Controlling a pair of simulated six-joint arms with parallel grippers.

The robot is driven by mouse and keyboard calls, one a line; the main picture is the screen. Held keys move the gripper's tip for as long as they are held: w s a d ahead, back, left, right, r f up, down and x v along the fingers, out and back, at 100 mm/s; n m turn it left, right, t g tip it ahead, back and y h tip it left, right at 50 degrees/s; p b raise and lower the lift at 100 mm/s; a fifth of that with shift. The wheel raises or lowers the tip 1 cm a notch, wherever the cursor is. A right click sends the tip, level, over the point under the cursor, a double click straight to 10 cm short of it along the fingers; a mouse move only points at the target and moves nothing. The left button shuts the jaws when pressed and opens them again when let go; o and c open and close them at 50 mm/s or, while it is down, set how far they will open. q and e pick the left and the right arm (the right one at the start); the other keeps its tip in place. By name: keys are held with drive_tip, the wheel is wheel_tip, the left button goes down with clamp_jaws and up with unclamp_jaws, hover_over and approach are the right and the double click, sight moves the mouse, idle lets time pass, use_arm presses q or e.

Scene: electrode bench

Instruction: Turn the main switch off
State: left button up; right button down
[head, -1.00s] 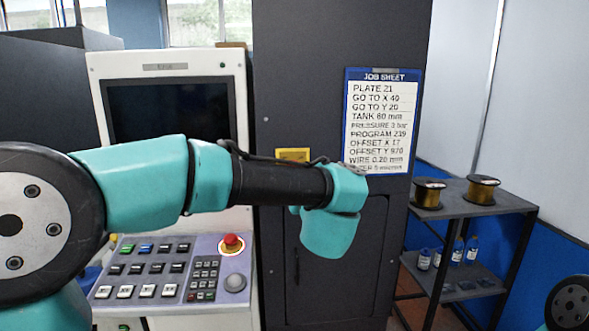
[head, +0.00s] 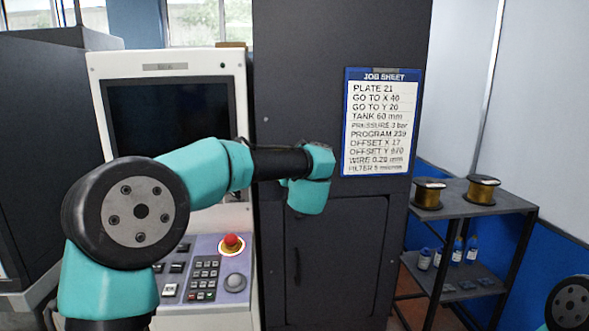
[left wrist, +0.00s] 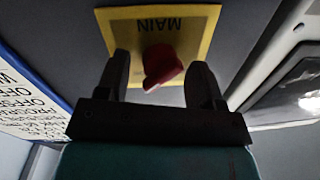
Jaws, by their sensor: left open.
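The main switch is a red knob (left wrist: 162,66) on a yellow plate (left wrist: 202,20) marked MAIN, upside down in the left wrist view. My left gripper (left wrist: 160,60) is open, with one finger on each side of the knob and a visible gap to it. Whether the fingers reach past the knob's front is hard to tell. In the head view the switch and the left gripper's fingers are hidden behind my left arm, whose wrist is in front of the dark cabinet (head: 335,250). My right gripper is out of view.
A job sheet (head: 382,120) hangs on the cabinet just right of my left wrist. A control console with a dark screen (head: 165,108) and a red emergency button (head: 231,242) stands to the left. A shelf (head: 460,207) with wire spools stands at the right.

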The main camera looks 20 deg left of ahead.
use_arm(q)
drive_tip(key=shift+w, duration=0.1)
drive_tip(key=shift+c, duration=0.2)
drive_tip(key=c, duration=0.8)
drive_tip(key=shift+c, duration=0.2)
drive_tip(key=shift+n, duration=0.4)
drive_tip(key=n, duration=0.8)
drive_tip(key=shift+r+n+g+h, duration=0.1)
drive_tip(key=shift+n+g+h, duration=0.2)
drive_tip(key=n, duration=0.4)
drive_tip(key=shift+a, duration=0.1)
drive_tip(key=shift+a+n+h, duration=0.1)
drive_tip(key=shift+n+h, duration=0.2)
drive_tip(key=shift+n, duration=1.7)
